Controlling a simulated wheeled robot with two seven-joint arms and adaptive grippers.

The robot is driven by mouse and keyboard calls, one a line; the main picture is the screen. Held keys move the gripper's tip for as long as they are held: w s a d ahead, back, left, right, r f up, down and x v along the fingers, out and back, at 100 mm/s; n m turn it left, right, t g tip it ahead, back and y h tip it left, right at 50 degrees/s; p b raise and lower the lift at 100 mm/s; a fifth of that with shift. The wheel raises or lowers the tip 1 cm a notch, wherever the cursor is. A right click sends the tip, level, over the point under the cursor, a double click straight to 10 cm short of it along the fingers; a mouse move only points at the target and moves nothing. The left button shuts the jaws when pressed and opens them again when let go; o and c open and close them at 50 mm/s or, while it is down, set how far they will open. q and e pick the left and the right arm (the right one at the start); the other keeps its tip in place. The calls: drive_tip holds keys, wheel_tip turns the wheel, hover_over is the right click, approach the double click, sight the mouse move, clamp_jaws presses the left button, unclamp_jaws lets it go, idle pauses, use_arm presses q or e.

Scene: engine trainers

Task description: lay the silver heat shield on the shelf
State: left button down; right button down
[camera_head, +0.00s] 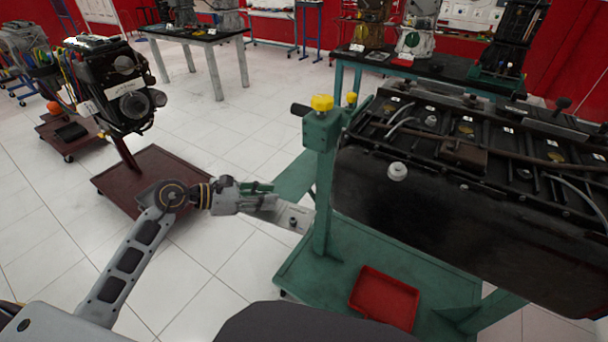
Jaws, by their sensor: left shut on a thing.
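My left gripper (258,196) reaches in from the left and is shut on the silver heat shield (287,214), a flat pale metal plate with a small dark knob on it. The plate sticks out to the right of the fingers and is held in the air beside the green post of the engine stand. Its near end by the fingers is partly hidden. The green lower shelf (335,263) of the stand lies below and to the right of the plate. My right gripper is not in view.
A large black engine (440,215) hangs on the stand above the shelf. A red tray (384,298) sits on the shelf. A second engine (115,85) on a brown wheeled stand is at the left. White tiled floor lies clear between the stands.

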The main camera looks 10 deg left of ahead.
sight(259, 212)
use_arm(q)
drive_tip(key=shift+s+a+r+m+g+h, duration=0.15)
drive_tip(key=shift+s+a+r+m+g, duration=0.15)
drive_tip(key=shift+s+r, duration=0.4)
drive_tip(key=shift+s+a+r+m+g+h, duration=0.2)
drive_tip(key=shift+s+r+m+g, duration=0.2)
drive_tip(key=shift+s+r, duration=0.25)
drive_tip(key=shift+s+a+r, duration=0.1)
drive_tip(key=shift+a+r, duration=0.05)
drive_tip(key=shift+r, duration=0.4)
drive_tip(key=shift+r, duration=0.25)
drive_tip(key=shift+w, duration=0.35)
drive_tip(key=shift+w, duration=0.25)
drive_tip(key=shift+w+f+t, duration=0.15)
drive_tip(key=shift+f+t, duration=0.05)
drive_tip(key=shift+t, duration=0.1)
drive_tip(key=shift+w+d+f+n, duration=0.25)
drive_tip(key=shift+w+f+n, duration=0.05)
drive_tip(key=shift+f+n, duration=0.1)
drive_tip(key=shift+w+f, duration=0.1)
drive_tip(key=shift+f, duration=0.1)
